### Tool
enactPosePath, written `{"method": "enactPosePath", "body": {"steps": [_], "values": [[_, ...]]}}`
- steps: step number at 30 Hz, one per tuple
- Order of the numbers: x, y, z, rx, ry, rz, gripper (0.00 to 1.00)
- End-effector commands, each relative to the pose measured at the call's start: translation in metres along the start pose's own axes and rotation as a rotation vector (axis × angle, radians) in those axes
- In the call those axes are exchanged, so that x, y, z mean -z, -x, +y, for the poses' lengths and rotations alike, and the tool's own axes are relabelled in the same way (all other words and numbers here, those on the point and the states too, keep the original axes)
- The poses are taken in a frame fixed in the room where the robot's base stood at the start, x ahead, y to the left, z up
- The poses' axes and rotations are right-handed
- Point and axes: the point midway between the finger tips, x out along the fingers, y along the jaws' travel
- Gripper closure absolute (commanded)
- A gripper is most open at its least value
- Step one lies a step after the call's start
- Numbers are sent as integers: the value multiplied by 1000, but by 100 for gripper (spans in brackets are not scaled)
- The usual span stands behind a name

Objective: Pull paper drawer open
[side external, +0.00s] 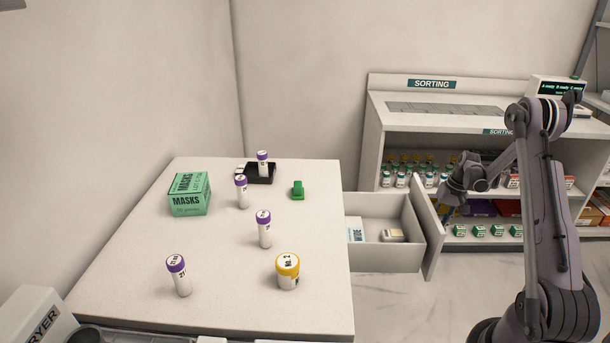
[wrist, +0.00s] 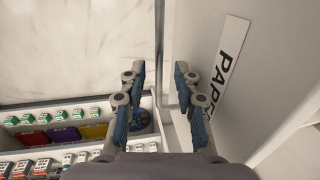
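The paper drawer (side external: 388,258) stands pulled out from the right side of the white table, its inside visible from above. Its front panel (side external: 433,228) faces right; in the wrist view the panel (wrist: 225,85) carries a partly visible "PAPE" label (wrist: 229,60). A grey bar handle (wrist: 162,55) runs along the panel. My gripper (side external: 447,207) is just right of the front panel. In the wrist view my gripper (wrist: 160,92) has its two blue-padded fingers apart, with the bar showing between them and a gap visible on each side. Whether either finger touches the bar is unclear.
The drawer holds a white labelled box (side external: 355,229) and a small pale item (side external: 393,236). The white table (side external: 220,270) bears a green masks box (side external: 189,195), several purple-capped tubes and a yellow-capped jar (side external: 288,271). The sorting shelf (side external: 440,118) with vials stands behind my arm.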

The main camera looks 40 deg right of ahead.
Motion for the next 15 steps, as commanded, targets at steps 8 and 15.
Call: {"method": "enactPosePath", "body": {"steps": [8, 15], "values": [[-1, 50, 0, 0, -1, 0, 68], [-1, 92, 0, 0, -1, -1, 68]]}}
